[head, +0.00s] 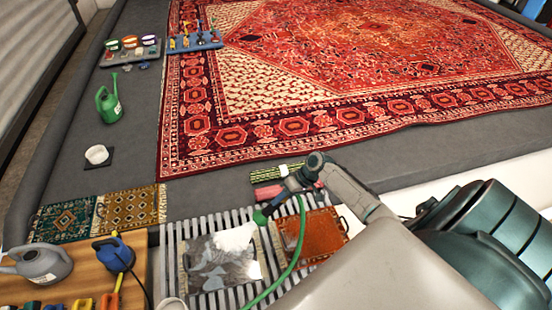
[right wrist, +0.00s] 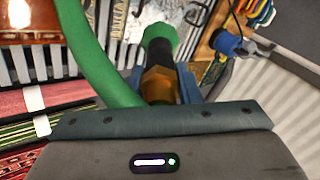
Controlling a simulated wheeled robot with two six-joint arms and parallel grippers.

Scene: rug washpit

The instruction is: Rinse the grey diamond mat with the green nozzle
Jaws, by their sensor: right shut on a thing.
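The grey diamond mat (head: 205,275) lies flat on a slatted rack (head: 172,252), with pale fringes at its sides. A bright white patch (head: 235,238), like foam or spray, covers its upper right part, and a smaller white spot shows at its right edge. My right gripper (head: 290,188) is shut on the green nozzle (head: 261,216), above and to the right of the mat, with the nozzle tip towards it. In the right wrist view, the green nozzle (right wrist: 158,40) has a brass collar and points away from me. The left gripper is not in view.
An orange-brown mat (head: 318,232) lies right of the grey mat. The green hose (head: 292,262) hangs across the rack between them. Rolled rugs lie behind. A wooden table (head: 75,262) at left holds a grey watering can (head: 40,264) and a blue sprayer (head: 117,254).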

